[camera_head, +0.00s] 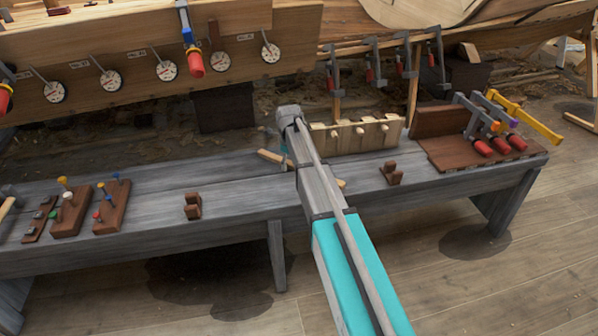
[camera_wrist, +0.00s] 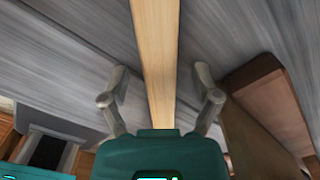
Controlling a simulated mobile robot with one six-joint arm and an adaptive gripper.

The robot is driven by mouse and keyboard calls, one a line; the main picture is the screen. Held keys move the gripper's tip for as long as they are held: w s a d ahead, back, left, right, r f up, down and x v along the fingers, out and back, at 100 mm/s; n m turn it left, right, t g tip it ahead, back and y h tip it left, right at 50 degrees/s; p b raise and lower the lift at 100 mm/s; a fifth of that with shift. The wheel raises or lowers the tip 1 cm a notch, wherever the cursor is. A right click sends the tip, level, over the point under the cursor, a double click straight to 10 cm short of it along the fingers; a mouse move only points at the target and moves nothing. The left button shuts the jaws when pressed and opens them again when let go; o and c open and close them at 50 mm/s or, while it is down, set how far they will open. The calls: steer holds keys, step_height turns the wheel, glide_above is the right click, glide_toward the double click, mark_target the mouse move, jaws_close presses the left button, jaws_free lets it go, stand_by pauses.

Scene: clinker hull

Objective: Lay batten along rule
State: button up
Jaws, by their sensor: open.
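The batten (camera_head: 270,157) is a pale wooden strip on the grey bench top. My arm hides its middle, and a short bit of it shows right of my arm. In the wrist view the batten (camera_wrist: 156,65) runs lengthwise between the two fingers of my gripper (camera_wrist: 160,82). The fingers are apart, with a gap on each side of the batten. In the head view my gripper (camera_head: 286,152) is over the batten, mostly hidden by my wrist. I cannot make out a rule.
Two small brown notched blocks (camera_head: 193,206) (camera_head: 391,174) stand on the bench (camera_head: 150,230). A peg rack (camera_head: 355,134) is behind my arm. Clamps lie on a brown board (camera_head: 470,152) at the right; tool blocks (camera_head: 72,213) stand at the left. The bench between the left blocks is clear.

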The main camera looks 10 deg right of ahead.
stand_by(0.5)
jaws_close()
